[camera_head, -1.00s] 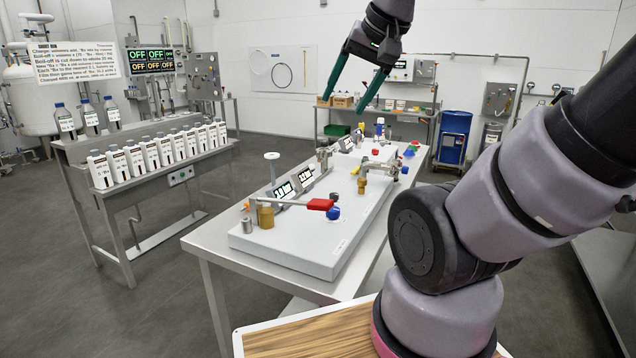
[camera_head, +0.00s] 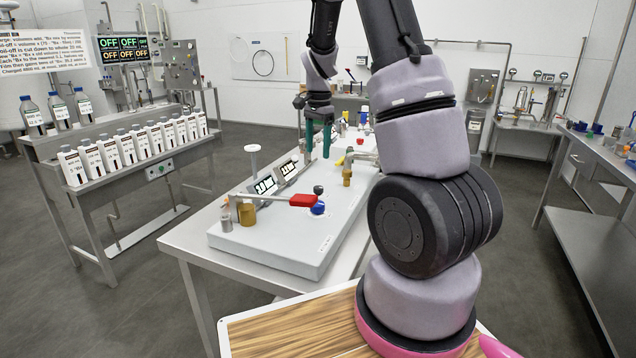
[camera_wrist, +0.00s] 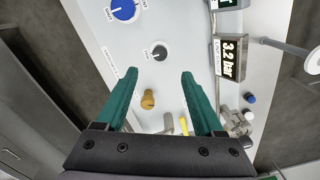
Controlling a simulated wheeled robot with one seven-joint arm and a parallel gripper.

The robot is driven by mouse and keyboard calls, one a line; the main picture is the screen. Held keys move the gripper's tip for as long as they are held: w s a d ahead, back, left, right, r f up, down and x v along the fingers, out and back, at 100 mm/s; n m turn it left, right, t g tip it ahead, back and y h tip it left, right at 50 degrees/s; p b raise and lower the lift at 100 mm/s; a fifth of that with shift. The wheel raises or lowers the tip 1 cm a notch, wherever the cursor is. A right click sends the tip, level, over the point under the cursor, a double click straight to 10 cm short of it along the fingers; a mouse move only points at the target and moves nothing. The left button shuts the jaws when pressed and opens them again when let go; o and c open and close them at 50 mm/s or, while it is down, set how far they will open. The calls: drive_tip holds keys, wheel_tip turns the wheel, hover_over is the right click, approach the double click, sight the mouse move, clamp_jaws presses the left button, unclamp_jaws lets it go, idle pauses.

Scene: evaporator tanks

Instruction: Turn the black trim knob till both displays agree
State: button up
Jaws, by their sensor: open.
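The black trim knob (camera_wrist: 159,52) is round with a light pointer mark and sits on the pale panel in the wrist view. It lies just beyond my fingertips, centred between them and apart from them. My gripper (camera_wrist: 159,75) is open and empty, with green fingers; in the head view my gripper (camera_head: 317,153) points down over the panel. One display (camera_wrist: 232,58) reads 3.2 bar; another shows only its edge in the wrist view. In the head view two tilted displays stand side by side, the nearer display (camera_head: 265,185) seeming to read 3.0, the farther display (camera_head: 287,167) unclear.
A blue knob (camera_wrist: 122,8) is beside the black one, and a brass fitting (camera_wrist: 148,98) lies between my fingers in the picture. A red-handled lever (camera_head: 303,200) is at the panel's near end. A white-topped post (camera_head: 252,149) stands beside the displays. Bottles line the left bench.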

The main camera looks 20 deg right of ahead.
sight(318, 187)
drive_tip(key=f, duration=1.2)
drive_tip(key=shift+w+d+f, duration=0.15)
drive_tip(key=shift+w+d, duration=0.05)
drive_tip(key=shift+w, duration=0.15)
clamp_jaws()
